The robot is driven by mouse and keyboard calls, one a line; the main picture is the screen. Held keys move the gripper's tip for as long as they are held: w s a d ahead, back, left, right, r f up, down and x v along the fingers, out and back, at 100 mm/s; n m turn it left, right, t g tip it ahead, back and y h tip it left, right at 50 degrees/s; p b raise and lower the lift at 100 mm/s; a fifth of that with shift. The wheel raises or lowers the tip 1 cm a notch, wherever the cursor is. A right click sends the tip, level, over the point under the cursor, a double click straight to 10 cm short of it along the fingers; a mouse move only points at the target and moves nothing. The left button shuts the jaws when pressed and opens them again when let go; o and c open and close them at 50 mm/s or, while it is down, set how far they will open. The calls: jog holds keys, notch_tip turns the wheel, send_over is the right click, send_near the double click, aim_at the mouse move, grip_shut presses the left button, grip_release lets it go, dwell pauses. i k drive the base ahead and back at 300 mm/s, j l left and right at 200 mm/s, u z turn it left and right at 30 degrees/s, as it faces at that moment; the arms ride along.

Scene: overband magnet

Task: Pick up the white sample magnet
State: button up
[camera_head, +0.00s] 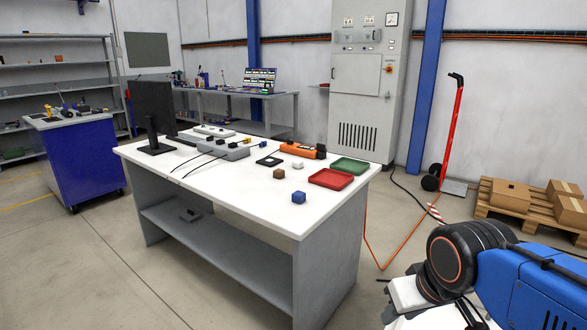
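The white sample magnet appears to be the small whitish cube (298,165) on the white table (225,195), towards its right end. It sits left of the red tray and behind the blue cube. It looks small and upright, with nothing touching it. Part of my blue and black arm shows at the lower right, beside the table and apart from it. My gripper itself is not in view.
Near the magnet are a brown cube (279,173), a blue cube (298,197), a red tray (331,179), a green tray (350,166) and an orange device (298,150). A monitor (153,110) stands at the table's left. The table's front strip is clear.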

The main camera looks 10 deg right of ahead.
aim_at(297, 164)
jog(key=i+j, duration=0.2)
jog(key=j, duration=0.15)
jog(key=i+j+z, duration=0.1)
jog(key=i+j, duration=0.15)
jog(key=i+j+z, duration=0.1)
jog(key=j, duration=0.35)
jog(key=i+j, duration=0.3)
